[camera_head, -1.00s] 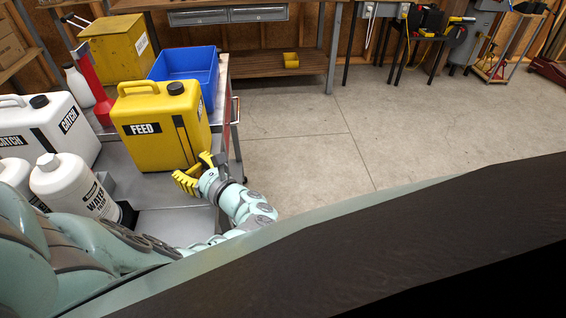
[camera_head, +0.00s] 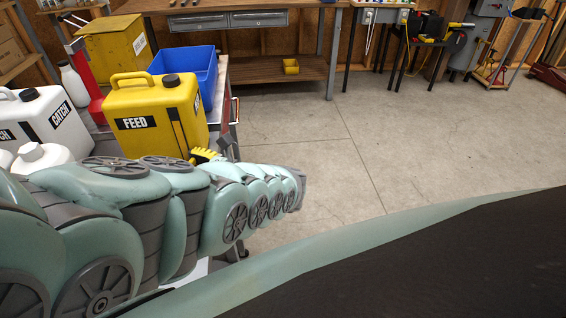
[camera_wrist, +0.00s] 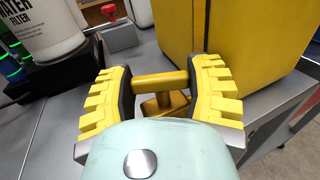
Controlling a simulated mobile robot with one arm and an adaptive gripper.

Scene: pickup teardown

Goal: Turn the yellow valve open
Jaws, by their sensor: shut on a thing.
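The yellow valve (camera_wrist: 160,80) has a T-shaped handle and sits low beside the yellow FEED can. In the wrist view its crossbar spans between the two yellow fingers of my gripper (camera_wrist: 160,91), which is shut on it. In the head view my gripper (camera_head: 204,155) shows only in part at the can's lower right corner, and my arm hides the valve. The yellow FEED can (camera_head: 150,112) stands upright on the cart; its side also shows in the wrist view (camera_wrist: 250,40).
A white CATCH can (camera_head: 50,118), a blue bin (camera_head: 195,68) and a red bottle (camera_head: 88,75) crowd the cart. In the wrist view a white filter bottle (camera_wrist: 50,25) stands at upper left, near a red knob (camera_wrist: 109,10). The floor (camera_head: 340,150) to the right is clear.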

